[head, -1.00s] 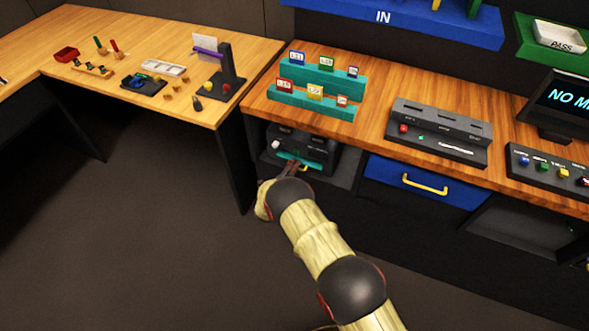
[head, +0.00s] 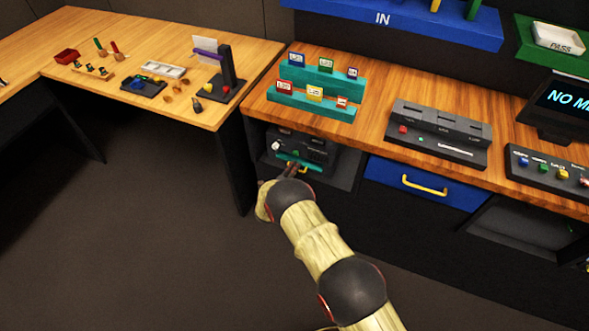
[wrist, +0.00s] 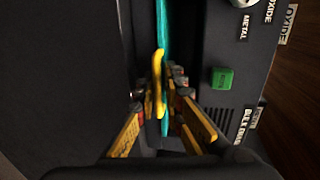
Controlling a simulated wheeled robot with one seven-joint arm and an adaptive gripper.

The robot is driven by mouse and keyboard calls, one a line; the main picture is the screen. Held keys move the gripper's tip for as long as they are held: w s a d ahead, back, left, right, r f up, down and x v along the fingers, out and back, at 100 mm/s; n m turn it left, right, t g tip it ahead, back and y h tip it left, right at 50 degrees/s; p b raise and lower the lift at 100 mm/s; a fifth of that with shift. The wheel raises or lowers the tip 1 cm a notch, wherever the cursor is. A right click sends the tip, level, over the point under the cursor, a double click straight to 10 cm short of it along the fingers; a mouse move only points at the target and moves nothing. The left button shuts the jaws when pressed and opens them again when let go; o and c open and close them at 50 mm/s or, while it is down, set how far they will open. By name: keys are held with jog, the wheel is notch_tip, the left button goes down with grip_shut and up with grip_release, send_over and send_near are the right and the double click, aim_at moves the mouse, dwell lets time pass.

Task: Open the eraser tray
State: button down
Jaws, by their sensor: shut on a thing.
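The eraser tray is a thin teal strip (head: 297,163) low on the front of a dark unit (head: 307,146) under the wooden desk. In the wrist view the teal tray edge (wrist: 166,35) runs upright in the picture, with a curved yellow handle (wrist: 160,80) on it. My gripper (wrist: 162,98) has its fingers on either side of this handle and is shut on it. In the head view my gripper (head: 293,171) reaches the tray front and partly hides the handle. How far the tray stands out is hard to tell.
A green button (wrist: 222,78) and METAL and OXIDE labels sit on the unit's face beside the fingers. To the right is a blue drawer (head: 425,185) with a yellow handle. A side table's dark leg (head: 232,165) stands close on the left. The floor in front is clear.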

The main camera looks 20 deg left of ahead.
jog(key=shift+s+d+f, duration=0.1)
jog(key=shift+s+f, duration=0.15)
jog(key=shift+f, duration=0.15)
jog(key=f+p+v, duration=0.2)
jog(key=f+v, duration=0.1)
jog(key=v, duration=1.5)
jog(key=shift+s+f+p, duration=0.3)
jog(key=shift+s+f, duration=0.1)
jog(key=shift+f, duration=0.05)
jog(key=c, duration=2.1)
grip_release()
jog(key=shift+c, duration=0.2)
jog(key=shift+o, duration=0.5)
jog(key=shift+w+r, duration=0.15)
jog(key=shift+a+r, duration=0.1)
jog(key=shift+a, duration=0.15)
jog(key=v, duration=1.2)
